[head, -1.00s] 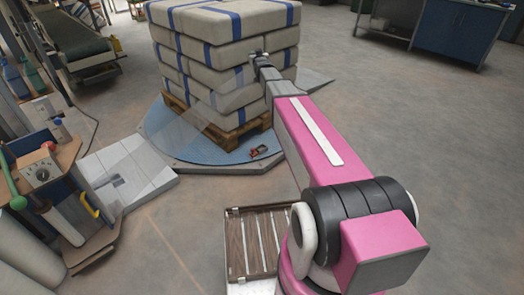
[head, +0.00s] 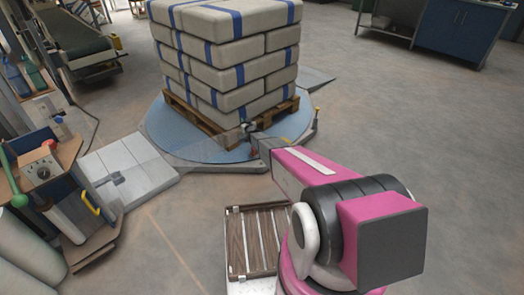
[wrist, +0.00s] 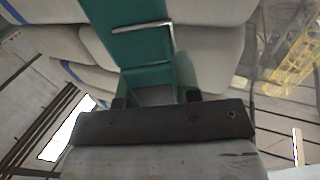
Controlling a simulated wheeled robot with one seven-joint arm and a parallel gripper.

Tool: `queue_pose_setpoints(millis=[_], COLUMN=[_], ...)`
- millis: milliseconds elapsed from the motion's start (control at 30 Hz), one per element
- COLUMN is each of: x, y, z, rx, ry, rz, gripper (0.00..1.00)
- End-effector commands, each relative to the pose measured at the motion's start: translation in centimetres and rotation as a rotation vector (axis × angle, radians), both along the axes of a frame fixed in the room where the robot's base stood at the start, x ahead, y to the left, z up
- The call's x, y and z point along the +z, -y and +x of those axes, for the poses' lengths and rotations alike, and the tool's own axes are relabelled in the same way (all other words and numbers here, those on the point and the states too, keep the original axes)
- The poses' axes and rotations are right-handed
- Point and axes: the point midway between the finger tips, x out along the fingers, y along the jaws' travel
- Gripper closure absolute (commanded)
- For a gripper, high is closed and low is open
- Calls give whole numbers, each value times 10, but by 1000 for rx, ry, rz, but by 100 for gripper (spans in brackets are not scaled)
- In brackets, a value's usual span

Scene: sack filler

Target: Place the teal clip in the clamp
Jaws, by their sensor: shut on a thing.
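My gripper (head: 250,128) is low at the near corner of the pallet, just above the turntable's front edge. In the wrist view my gripper (wrist: 155,100) is shut on a wide teal piece with metal strips, the teal clip (wrist: 140,50). The clip reaches from the jaws to the top of the picture, with pale sacks behind it. In the head view the clip is too small to make out. A small reddish thing (head: 253,153) shows just below the gripper, partly hidden; I cannot tell whether it is the clamp.
Strapped sacks (head: 228,50) are stacked on a wooden pallet (head: 285,107) on the blue turntable (head: 160,125). A bench with a dial box (head: 42,172) stands at the left. A slatted tray (head: 237,255) is near my base. The floor at the right is clear.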

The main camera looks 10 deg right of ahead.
Motion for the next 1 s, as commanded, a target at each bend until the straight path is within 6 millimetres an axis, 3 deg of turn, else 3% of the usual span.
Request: queue_pose_setpoints(millis=[33,100,267,800,1000], x=[-18,-30,-47,-105,-112], y=[-2,-4,1,95,107], z=[1,-1,-1,22,24], rx=[7,13,18,17,19], ry=[-1,-2,-2,-2,-2], rz=[2,4,6,5,6], gripper=[92,92,92,92,92])
